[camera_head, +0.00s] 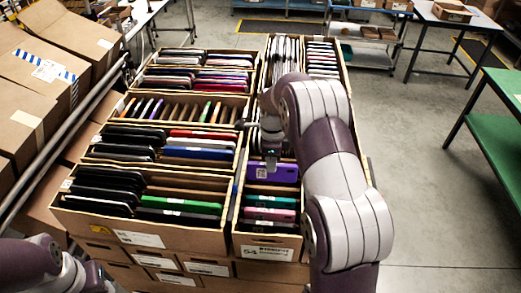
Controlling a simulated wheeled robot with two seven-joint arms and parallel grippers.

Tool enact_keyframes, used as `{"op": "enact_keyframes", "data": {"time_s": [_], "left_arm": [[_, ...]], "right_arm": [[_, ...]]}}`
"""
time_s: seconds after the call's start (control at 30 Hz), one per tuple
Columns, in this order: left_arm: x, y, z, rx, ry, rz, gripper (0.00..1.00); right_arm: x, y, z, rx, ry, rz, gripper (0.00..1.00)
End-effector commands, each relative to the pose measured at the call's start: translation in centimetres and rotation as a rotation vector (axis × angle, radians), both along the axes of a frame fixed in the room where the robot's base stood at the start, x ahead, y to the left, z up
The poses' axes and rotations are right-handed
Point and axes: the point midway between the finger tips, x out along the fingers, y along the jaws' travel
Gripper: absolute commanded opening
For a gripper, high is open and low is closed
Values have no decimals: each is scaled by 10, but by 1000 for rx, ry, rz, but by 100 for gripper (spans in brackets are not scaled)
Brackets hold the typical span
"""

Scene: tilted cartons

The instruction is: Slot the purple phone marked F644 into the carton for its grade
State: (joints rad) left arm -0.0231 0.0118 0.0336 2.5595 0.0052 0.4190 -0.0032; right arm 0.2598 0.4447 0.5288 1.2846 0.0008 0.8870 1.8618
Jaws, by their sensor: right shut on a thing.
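The purple phone (283,174) has a small white label, too small to read. It is upright over the front compartment of the right carton (236,222). My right gripper (271,160) reaches down from above and is shut on the top edge of the purple phone. I cannot tell whether the phone's lower edge is inside the compartment. Teal and pink phones (270,214) stand just in front of it. The left carton (140,231) holds dark, green, red and blue phones in several compartments. My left gripper (97,278) is at the lower left, apart from the cartons; its jaws are unclear.
Brown boxes (38,70) and a metal rail (75,139) line the left side. White labels mark the carton fronts. My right arm hides part of the right carton. A green table (500,140) stands at the right, with clear floor (420,185) before it.

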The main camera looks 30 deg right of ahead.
Motion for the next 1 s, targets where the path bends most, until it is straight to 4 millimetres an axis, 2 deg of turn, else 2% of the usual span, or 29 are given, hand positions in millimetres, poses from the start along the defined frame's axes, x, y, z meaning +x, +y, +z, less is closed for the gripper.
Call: {"op": "enact_keyframes", "data": {"time_s": [0.27,1.0], "left_arm": [[0,0,-9,0,0,0,43],[-1,0,-57,0,0,0,43]], "right_arm": [[0,0,-13,-1,-3,1,0],[-1,0,-81,-1,-1,1,0]]}}
